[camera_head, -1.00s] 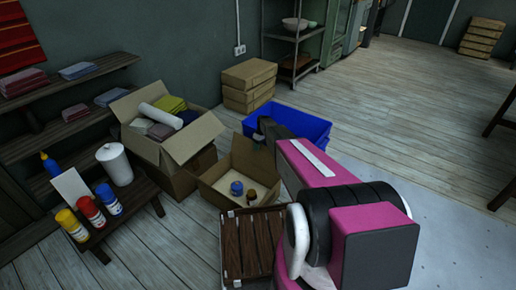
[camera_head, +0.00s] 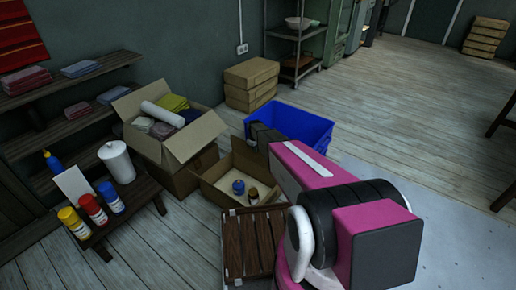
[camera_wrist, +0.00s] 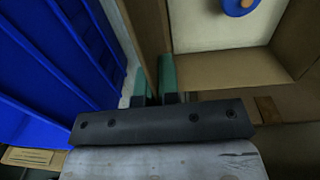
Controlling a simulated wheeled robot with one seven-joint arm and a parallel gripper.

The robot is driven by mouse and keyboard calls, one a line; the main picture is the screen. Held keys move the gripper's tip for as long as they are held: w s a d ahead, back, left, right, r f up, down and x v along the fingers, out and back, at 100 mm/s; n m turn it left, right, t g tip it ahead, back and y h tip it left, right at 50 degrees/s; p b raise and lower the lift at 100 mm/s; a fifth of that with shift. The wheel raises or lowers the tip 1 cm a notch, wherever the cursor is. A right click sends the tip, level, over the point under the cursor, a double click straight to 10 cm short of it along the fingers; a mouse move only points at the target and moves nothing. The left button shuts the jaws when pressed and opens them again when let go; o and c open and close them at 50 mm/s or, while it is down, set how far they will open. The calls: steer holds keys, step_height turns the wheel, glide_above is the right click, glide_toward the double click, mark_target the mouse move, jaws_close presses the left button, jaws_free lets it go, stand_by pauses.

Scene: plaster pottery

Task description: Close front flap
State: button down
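An open cardboard box (camera_head: 217,197) stands on the floor, with a blue-topped jar (camera_head: 238,187) and a brown jar (camera_head: 253,195) inside. The box's inner wall (camera_wrist: 225,72) and the blue jar (camera_wrist: 232,5) show to the right. Most of the flap is hidden in the head view.
A blue crate (camera_head: 312,132) stands close beside the box and fills the left of the wrist view (camera_wrist: 45,70). A wooden slatted crate (camera_head: 250,240) is in front. Another open box (camera_head: 170,155) with cloths is behind left. A low bench (camera_head: 130,205) holds bottles. Floor at right is clear.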

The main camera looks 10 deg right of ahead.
steer(key=s+a+f+t+h, duration=0.2)
steer(key=s+a+f, duration=0.1)
steer(key=s+a+f+t+h, duration=0.2)
steer(key=s+f+t+h, duration=0.1)
steer(key=f, duration=0.1)
steer(key=s+a+f+t+h, duration=0.2)
steer(key=a+f+t+h, duration=0.1)
steer(key=f, duration=0.1)
steer(key=shift+s+a, duration=0.35)
steer(key=shift+s, duration=0.05)
steer(key=shift+f, duration=1.25)
steer(key=shift+f, duration=0.15)
steer(key=c, duration=1.3)
jaws_free()
steer(key=shift+c, duration=0.2)
